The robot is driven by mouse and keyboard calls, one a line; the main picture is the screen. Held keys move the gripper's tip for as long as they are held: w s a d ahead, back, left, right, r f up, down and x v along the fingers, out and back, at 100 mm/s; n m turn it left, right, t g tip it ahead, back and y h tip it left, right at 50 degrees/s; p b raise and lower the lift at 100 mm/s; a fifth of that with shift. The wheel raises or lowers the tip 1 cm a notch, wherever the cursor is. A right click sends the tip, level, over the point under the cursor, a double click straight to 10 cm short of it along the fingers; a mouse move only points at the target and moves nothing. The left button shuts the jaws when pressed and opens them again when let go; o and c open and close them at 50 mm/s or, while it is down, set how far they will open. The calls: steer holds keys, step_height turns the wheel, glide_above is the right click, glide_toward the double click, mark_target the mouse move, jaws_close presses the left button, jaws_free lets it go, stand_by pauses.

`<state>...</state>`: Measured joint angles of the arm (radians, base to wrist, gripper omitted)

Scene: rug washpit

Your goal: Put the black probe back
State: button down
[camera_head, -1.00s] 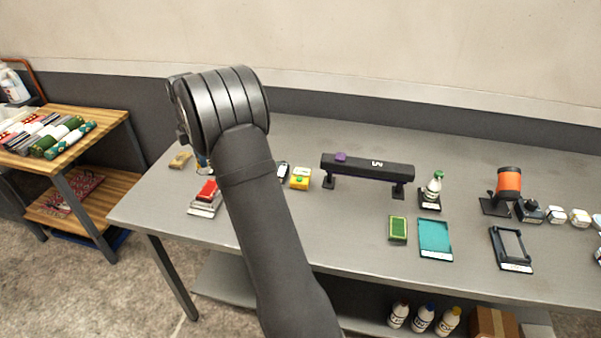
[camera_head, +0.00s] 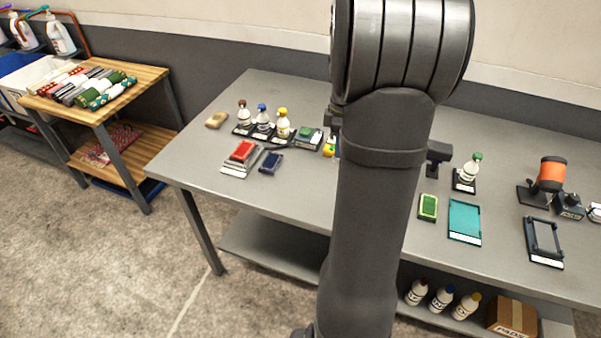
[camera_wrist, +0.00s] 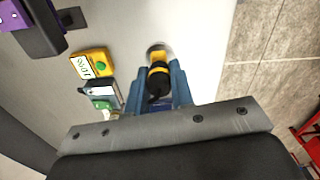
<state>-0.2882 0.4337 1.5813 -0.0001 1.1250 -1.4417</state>
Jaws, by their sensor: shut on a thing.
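My gripper (camera_wrist: 160,92) is shut, its blue fingers on either side of a black thing with yellow bands, seen nearly end-on in the wrist view. I take this to be the black probe (camera_wrist: 158,76). It is over the grey bench top (camera_wrist: 200,30). A yellow meter (camera_wrist: 92,64) with a green button lies to the left of the fingers, with a grey device (camera_wrist: 101,90) beside it. In the head view my arm hides the gripper and the probe. The yellow meter (camera_head: 329,149) shows only partly beside the arm.
Small bottles (camera_head: 263,121), a red pad (camera_head: 242,152), a dark blue block (camera_head: 271,162) and a tan block (camera_head: 216,119) stand left of my arm. A green sponge (camera_head: 428,207), teal tray (camera_head: 465,220) and orange device (camera_head: 549,174) are on the right. The bench's front middle is clear.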

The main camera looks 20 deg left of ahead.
steer(key=shift+w+a+f, duration=0.2)
steer(key=shift+a+f, duration=2.5)
steer(key=shift+a, duration=0.1)
steer(key=shift+w+a+f, duration=0.2)
steer(key=shift+a+f, duration=2.5)
steer(key=shift+a, duration=0.1)
steer(key=shift+f, duration=0.1)
steer(key=c, duration=1.3)
jaws_free()
steer(key=shift+f, duration=0.1)
steer(key=shift+o, duration=0.2)
step_height(320, 180, up, 12)
steer(key=shift+r, duration=0.2)
steer(key=shift+f, duration=0.1)
